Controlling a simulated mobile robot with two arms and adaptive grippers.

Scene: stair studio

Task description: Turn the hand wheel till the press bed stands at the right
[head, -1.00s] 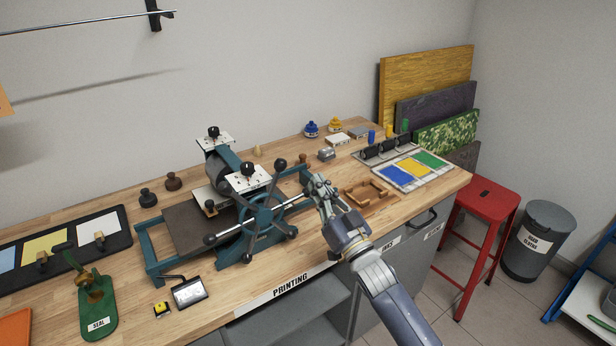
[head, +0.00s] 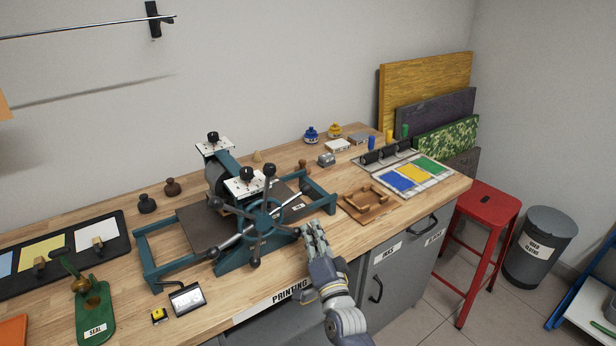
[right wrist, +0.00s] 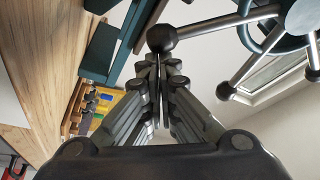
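The teal press stands on the bench in the head view. Its hand wheel (head: 266,216) has several spokes with dark ball knobs. The brown press bed (head: 205,229) lies on the frame rails and shows on both sides of the roller, about mid-frame. My right gripper (head: 308,228) is at the wheel's right side, by a spoke's knob. In the right wrist view the fingers (right wrist: 159,65) are together with only a thin gap, and the knob (right wrist: 163,39) is at their tips, not between them. Whether they touch is unclear. My left gripper is out of view.
A wooden frame (head: 371,207) lies right of the press, near a tray of colour pads (head: 412,175). A red stool (head: 487,207) stands off the bench's right end.

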